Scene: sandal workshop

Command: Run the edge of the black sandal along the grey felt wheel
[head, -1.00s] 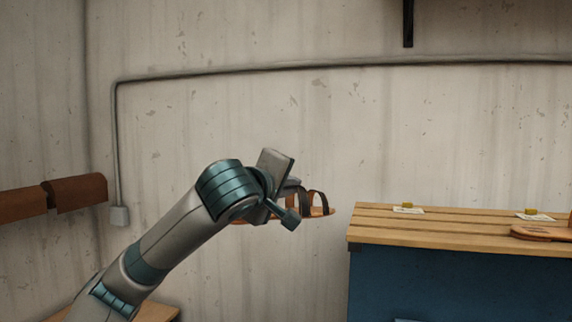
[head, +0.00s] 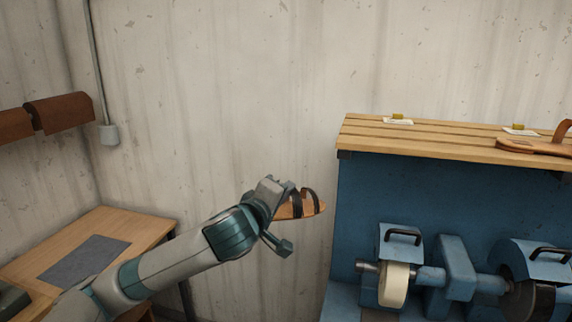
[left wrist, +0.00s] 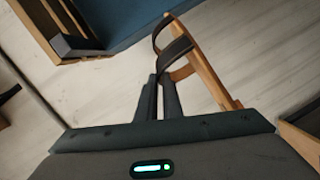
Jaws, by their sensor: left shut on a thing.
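My left gripper (head: 274,205) is shut on the black sandal (head: 302,209), which has dark straps over a tan-brown sole. The gripper holds it in the air, left of the blue machine. In the left wrist view the fingers (left wrist: 160,98) close at the sandal's dark strap (left wrist: 174,54), and the sole edge (left wrist: 213,78) sticks out past them. A pale off-white wheel (head: 394,285) sits on the machine's shaft, apart from the sandal; I cannot tell whether it is the grey felt wheel. A darker wheel (head: 530,302) is partly cut off at the right. My right gripper is not in view.
The blue machine (head: 400,190) has a slatted wooden top (head: 440,138) bearing labels and a tan sandal (head: 530,146). A wooden table (head: 140,222) with a grey mat (head: 84,259) stands at the left. Bare wall lies behind the arm.

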